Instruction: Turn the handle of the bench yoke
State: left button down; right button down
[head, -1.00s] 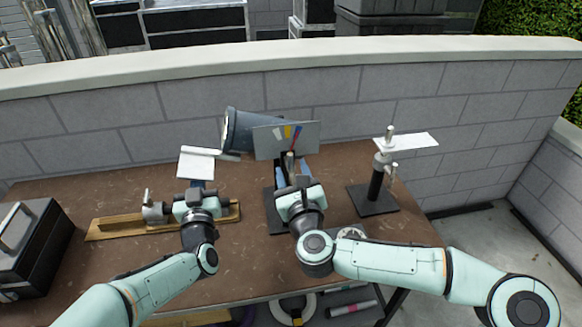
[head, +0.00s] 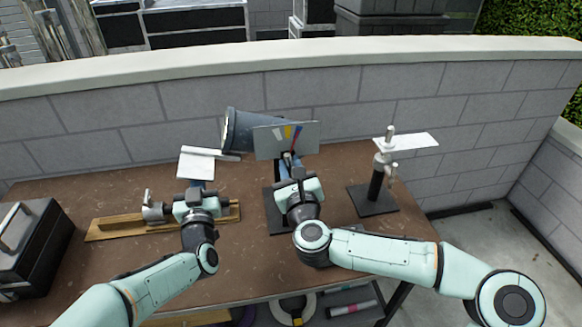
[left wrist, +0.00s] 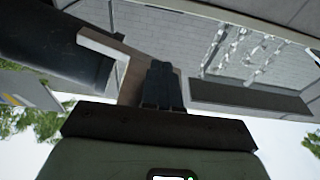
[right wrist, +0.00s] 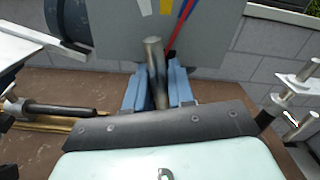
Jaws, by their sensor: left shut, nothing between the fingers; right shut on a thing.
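My right gripper (head: 295,177) is shut on this rod; the exact contact is partly hidden by the gripper body. My left gripper (head: 196,190) is shut and empty, over the wooden board to the left. Its closed dark fingers show in the left wrist view (left wrist: 163,85).
A large dark lamp (head: 238,130) lies behind the plate. A black stand (head: 374,200) with a white flag is at right. A wooden board (head: 120,229) with a clamp is at left, beside a black case (head: 30,255). A block wall (head: 440,95) closes the back.

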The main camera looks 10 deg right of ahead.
jog(key=n, duration=0.3)
jog(key=shift+n, duration=0.4)
jog(key=n, duration=0.4)
jog(key=shift+r+n, duration=0.1)
jog(key=shift+n, duration=0.2)
jog(key=n, duration=0.3)
jog(key=shift+n, duration=2.3)
jog(key=c, duration=1)
grip_release()
jog(key=shift+o, duration=0.2)
